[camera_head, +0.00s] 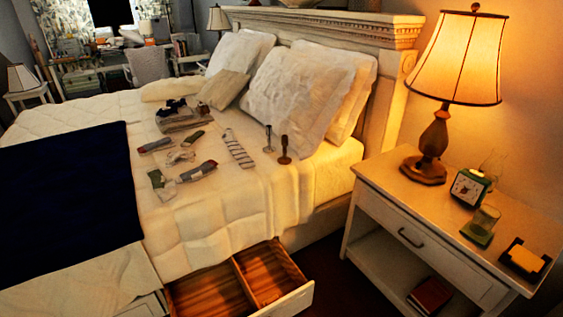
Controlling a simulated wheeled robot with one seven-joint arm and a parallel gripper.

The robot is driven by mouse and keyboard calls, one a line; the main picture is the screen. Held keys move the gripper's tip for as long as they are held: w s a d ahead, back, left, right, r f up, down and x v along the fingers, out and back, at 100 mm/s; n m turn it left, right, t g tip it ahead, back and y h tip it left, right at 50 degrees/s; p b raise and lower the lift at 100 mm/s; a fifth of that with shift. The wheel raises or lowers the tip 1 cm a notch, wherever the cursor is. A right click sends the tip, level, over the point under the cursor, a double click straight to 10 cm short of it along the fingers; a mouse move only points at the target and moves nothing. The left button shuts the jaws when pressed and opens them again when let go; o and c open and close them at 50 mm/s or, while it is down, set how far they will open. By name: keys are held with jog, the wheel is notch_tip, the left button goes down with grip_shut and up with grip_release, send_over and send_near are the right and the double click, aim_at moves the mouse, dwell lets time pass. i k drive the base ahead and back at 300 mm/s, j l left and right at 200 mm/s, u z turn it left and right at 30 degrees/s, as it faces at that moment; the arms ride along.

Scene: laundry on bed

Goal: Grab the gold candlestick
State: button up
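Two small upright candlestick-like objects stand on the bed near the pillows. The nearer one (284,151) is dark brown to bronze, with a round base and a thin stem, and best fits the gold candlestick. The other (268,139) stands just left of it, looks paler and greyish, and appears apart from it. They are too small to be sure of their exact colours. Neither is hidden by other things. My gripper is not in view.
A striped cloth (238,150) and several small items lie left of the candlesticks. White pillows (295,92) rise behind them. An open wooden drawer (300,298) juts out below the bed's side. A nightstand (385,180) with a lit lamp (434,140) stands at the right.

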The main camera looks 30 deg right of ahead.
aim_at(284, 160)
jog(key=i+l, duration=0.4)
jog(key=i, duration=0.2)
jog(key=i+l, duration=0.4)
jog(key=i, duration=0.2)
jog(key=i+l, duration=0.4)
jog(key=i, duration=0.15)
